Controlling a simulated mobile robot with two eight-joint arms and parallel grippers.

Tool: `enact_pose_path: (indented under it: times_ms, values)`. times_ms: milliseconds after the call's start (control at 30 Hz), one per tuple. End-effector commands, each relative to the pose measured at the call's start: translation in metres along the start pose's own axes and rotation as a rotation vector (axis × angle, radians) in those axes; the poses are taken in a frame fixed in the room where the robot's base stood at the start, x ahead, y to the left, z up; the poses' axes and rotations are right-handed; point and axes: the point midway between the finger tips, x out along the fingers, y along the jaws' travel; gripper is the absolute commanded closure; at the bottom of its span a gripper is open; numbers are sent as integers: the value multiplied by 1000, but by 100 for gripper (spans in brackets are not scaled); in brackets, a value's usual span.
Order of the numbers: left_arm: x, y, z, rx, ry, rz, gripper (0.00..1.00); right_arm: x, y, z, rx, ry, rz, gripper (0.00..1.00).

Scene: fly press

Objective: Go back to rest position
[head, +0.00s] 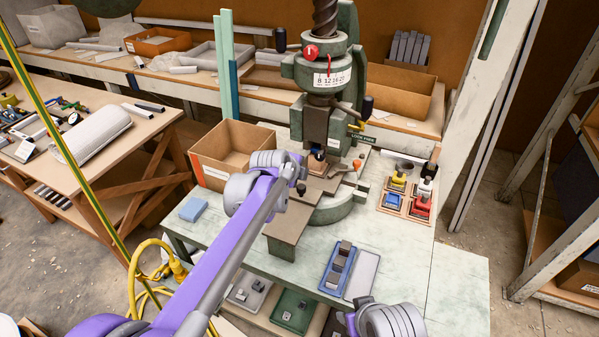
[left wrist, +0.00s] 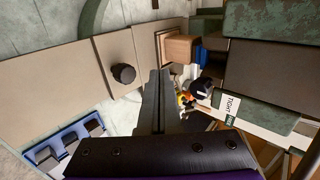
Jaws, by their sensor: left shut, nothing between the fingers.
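My left arm reaches in from the lower left in the head view. Its gripper (head: 301,188) is at the front of the green fly press (head: 323,72). In the left wrist view the fingers (left wrist: 158,90) are shut with nothing between them. They are beside the press's flat plate (left wrist: 65,80), which carries a black knob (left wrist: 123,73). A small brown block with a blue part (head: 317,160) sits under the ram; it also shows in the left wrist view (left wrist: 181,48). A grey rounded part of my right arm shows at the bottom right; its fingers are not visible.
A cardboard box (head: 228,143) stands left of the press and a blue block (head: 193,209) lies in front of it. A blue tray (head: 325,283) holding dark blocks is at the front. A wooden tray (head: 392,203) with coloured items is at the right. The bench's right front is clear.

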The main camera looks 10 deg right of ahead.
Motion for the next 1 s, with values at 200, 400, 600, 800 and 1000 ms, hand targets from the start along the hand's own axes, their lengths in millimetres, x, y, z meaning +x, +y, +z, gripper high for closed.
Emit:
enact_pose_path:
  times_ms: [200,400,600,800,1000]
  values:
    - [-8,-5,-3,0,-2,0,100,-5,0,-5,0,4,0,50]
    - [-12,-3,-1,-19,-5,4,100,-5,0,-5,0,4,0,50]
    - [-66,36,30,-292,-62,48,100,-5,0,-5,0,4,0,50]
    - [-153,122,63,-785,-186,93,100,-5,0,-4,0,4,0,50]
    - [-226,226,71,-1289,-339,91,100,-5,0,-4,0,4,0,50]
